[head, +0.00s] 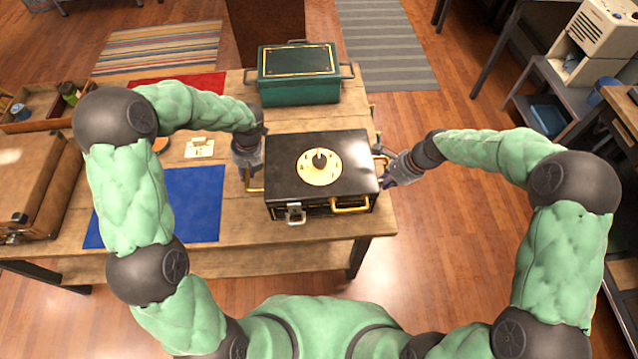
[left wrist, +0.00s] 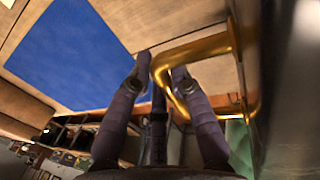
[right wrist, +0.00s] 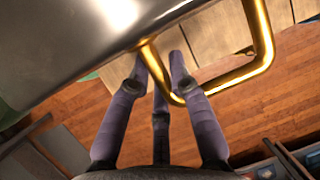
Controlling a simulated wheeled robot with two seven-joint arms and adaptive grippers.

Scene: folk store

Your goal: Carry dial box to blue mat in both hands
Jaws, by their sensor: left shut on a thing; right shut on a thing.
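The dial box (head: 284,172) is black with a round cream dial and brass handles, at the right part of the wooden table. My left gripper (head: 253,177) is shut on the brass handle (left wrist: 205,47) at the box's left side. My right gripper (head: 386,172) is shut on the brass handle (right wrist: 262,35) at its right side. The box looks level; I cannot tell whether its underside touches the table. The blue mat (head: 196,206) lies flat to the left of the box, partly behind my left arm. It also shows in the left wrist view (left wrist: 75,50).
A green box (head: 298,93) with side handles stands behind the dial box. A red mat (head: 205,83) and a small card (head: 199,149) lie behind the blue mat. A brown case (head: 35,185) stands at the far left. The visible blue mat surface is clear.

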